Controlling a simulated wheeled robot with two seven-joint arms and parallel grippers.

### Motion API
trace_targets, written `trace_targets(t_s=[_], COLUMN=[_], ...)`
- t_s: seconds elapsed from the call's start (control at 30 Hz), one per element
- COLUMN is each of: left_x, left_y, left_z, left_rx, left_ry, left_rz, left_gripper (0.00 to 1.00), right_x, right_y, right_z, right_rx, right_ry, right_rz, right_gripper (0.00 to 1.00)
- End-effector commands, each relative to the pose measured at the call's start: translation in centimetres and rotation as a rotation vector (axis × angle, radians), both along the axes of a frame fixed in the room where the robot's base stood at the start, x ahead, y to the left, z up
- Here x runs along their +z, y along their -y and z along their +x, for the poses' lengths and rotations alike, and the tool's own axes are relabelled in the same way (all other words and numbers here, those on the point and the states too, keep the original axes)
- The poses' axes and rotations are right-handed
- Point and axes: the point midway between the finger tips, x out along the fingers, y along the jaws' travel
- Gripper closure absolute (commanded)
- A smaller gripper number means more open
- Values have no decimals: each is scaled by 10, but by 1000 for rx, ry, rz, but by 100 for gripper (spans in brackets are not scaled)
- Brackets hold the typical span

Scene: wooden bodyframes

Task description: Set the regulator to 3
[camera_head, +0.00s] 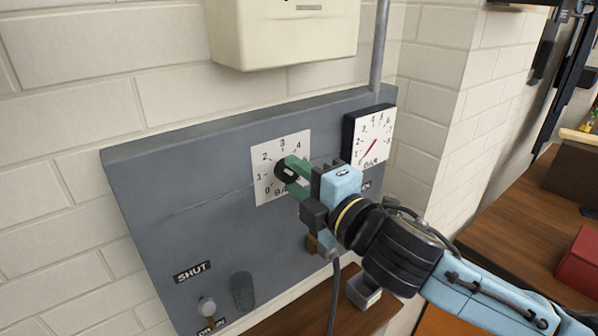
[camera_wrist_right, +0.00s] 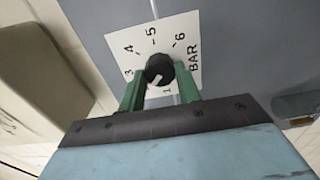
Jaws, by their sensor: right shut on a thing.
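The regulator is a black round knob (camera_head: 285,174) on a white dial plate (camera_head: 265,158) marked in BAR, on a grey panel. It also shows in the right wrist view as a dark knob (camera_wrist_right: 160,68) with a pale mark toward its lower left; the exact number it points at is hard to tell. My right gripper (camera_head: 290,172) has its green fingers on either side of the knob, shut on it; they also flank it in the wrist view (camera_wrist_right: 160,88). A gauge (camera_head: 374,137) to the right has a red needle along its lower left, near the low numbers. My left gripper is out of view.
The grey panel (camera_head: 160,200) carries a SHUT label (camera_head: 192,272) and small valve parts at lower left. A cream box (camera_head: 285,35) hangs above, with a grey pipe (camera_head: 380,45) beside it. A wooden bench (camera_head: 500,225) lies at right, with a red box (camera_head: 580,262).

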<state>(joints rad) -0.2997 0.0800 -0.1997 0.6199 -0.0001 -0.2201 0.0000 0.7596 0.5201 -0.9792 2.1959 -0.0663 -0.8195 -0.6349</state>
Motion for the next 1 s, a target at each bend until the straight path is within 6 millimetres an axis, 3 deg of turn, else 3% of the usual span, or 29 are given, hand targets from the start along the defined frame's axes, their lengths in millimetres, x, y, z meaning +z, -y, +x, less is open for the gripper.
trace_targets(t_s=[0.6,1.0], left_x=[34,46], left_y=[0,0], left_z=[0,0], left_rx=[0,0], left_ry=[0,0], left_rz=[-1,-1], left_gripper=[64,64], right_x=[1,1], right_y=[0,0], right_z=[0,0], right_rx=[-1,0], right_ry=[-329,-439], right_rz=[450,605], right_gripper=[89,89])
